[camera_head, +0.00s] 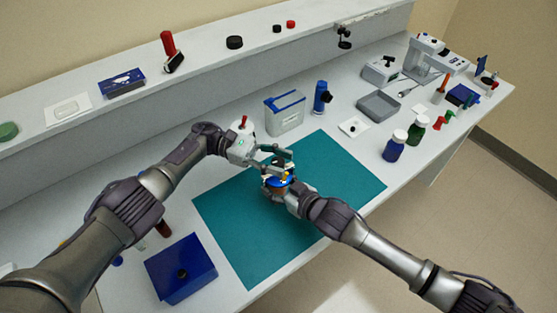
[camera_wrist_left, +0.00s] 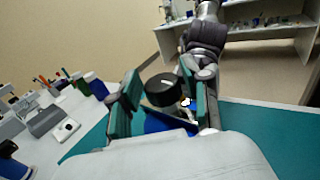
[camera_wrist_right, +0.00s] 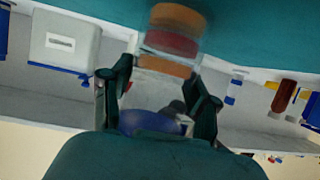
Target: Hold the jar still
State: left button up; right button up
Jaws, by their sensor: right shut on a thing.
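The jar (camera_wrist_right: 168,58) is clear, with orange and red bands. My right gripper (camera_wrist_right: 158,92) is shut on it, a finger on each side. In the head view the jar (camera_head: 276,193) is mostly hidden by the grippers, above the teal mat (camera_head: 245,240). Something blue (camera_head: 277,183) shows at its top. My left gripper (camera_head: 270,158) is close above and behind the jar. In the left wrist view its teal-padded fingers (camera_wrist_left: 163,100) stand apart. A black round piece (camera_wrist_left: 163,89) shows between them, with blue below it; I cannot tell whether the fingers touch it.
A blue box (camera_head: 181,265) with a black knob stands front left. A pale tub (camera_head: 285,115) and a blue bottle (camera_head: 321,97) stand behind the mat. The mat's right side is clear.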

aim_at(279, 161)
pick_arm(q)
jog(key=shift+o, duration=0.3)
notch_tip(279, 161, up, 10)
jog(key=shift+r, duration=0.1)
dwell(0.4)
